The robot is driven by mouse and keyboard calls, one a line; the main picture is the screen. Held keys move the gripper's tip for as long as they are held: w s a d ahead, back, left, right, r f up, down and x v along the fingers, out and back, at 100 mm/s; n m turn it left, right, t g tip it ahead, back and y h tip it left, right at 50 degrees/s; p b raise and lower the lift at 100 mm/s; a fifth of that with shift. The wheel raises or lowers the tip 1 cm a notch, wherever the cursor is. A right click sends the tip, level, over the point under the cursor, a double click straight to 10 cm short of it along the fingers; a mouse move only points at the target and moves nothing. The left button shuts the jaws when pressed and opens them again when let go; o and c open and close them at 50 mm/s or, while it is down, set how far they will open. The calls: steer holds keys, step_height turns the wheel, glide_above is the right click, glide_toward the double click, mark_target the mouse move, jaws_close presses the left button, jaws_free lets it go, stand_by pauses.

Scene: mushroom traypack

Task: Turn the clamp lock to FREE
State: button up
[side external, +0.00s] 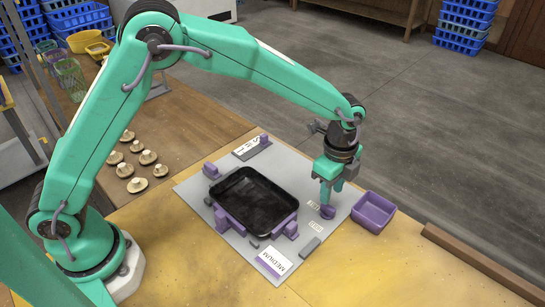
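A small purple knob (327,212), which looks like the clamp lock, stands on the right part of the grey board (205,195). Two small pale labels lie beside it, one at its left (313,204) and one below (316,225); their words are too small to read. My gripper (328,200) points down with its green fingertips right at the knob. I cannot tell whether the fingers are closed on it. A black tray (247,172) sits on the board among purple clamp blocks (223,222), left of my gripper.
An empty purple bin (373,212) stands just right of my gripper. A MEDIUM card (273,262) and another card (250,147) stand at the board's front and back. Several mushrooms (138,185) lie at left. A brown rail (480,262) lies at right; the front yellow tabletop is clear.

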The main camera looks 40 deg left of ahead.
steer(key=shift+r, duration=1.45)
steer(key=s+a+r+n+t, duration=0.1)
steer(key=s+a+r+n, duration=0.3)
steer(key=a+r, duration=0.3)
steer(key=s+a+r+n+t, duration=0.2)
steer(key=s+a+r+n, duration=0.3)
steer(key=a+r, duration=0.25)
steer(key=s+a+n+t, duration=0.2)
steer(key=s+a+n, duration=0.7)
steer(key=s, duration=0.5)
steer(key=shift+s+a+r+t, duration=0.15)
steer(key=shift+s+a+t, duration=0.1)
steer(key=shift+s+t, duration=0.05)
